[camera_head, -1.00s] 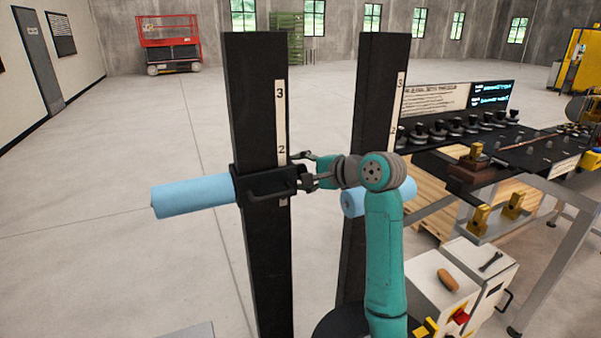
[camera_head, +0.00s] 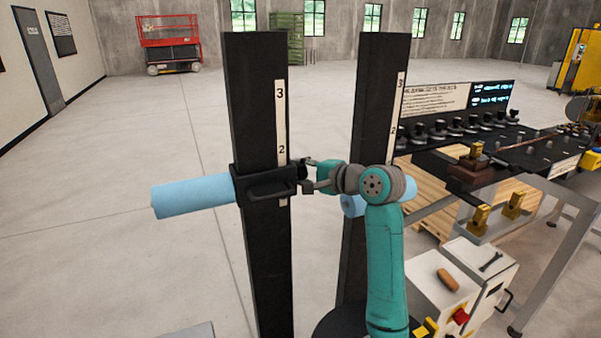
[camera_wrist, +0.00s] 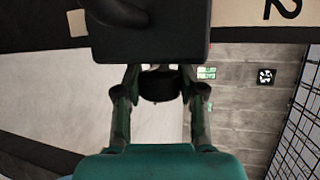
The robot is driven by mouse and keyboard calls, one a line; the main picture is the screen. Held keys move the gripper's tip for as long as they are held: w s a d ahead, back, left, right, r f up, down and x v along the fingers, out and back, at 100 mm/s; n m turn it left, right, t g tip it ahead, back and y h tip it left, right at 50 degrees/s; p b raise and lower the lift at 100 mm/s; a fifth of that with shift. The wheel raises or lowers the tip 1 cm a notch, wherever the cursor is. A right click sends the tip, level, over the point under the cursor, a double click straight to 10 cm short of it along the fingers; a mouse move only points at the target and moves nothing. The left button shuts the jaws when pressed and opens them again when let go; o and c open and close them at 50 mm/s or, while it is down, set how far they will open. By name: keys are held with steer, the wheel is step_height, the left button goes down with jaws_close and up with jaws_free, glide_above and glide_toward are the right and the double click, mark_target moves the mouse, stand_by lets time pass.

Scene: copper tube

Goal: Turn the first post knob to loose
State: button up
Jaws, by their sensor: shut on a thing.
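The first post (camera_head: 255,110) is a black upright beam with a white number strip (camera_head: 281,105). A black carriage (camera_head: 245,188) sits around it just below the mark 2, with a light blue roller (camera_head: 190,195) out to the left. My gripper (camera_head: 306,175) is at the carriage's right side, its fingers one above the other. In the wrist view, the dark round knob (camera_wrist: 160,86) lies between the two fingers, against the black carriage block (camera_wrist: 150,40). My gripper (camera_wrist: 160,92) is shut on the knob. Markings on the knob cannot be seen.
The second black post (camera_head: 379,90) stands to the right, behind my arm, with a blue roller (camera_head: 352,206) partly hidden. A workbench (camera_head: 500,150) with several dark pieces and a white cabinet (camera_head: 430,285) fill the right. The floor to the left is open.

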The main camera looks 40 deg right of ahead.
steer(key=o, duration=1.1)
steer(key=shift+o, duration=0.2)
steer(key=v, duration=1.2)
steer(key=shift+f, duration=0.1)
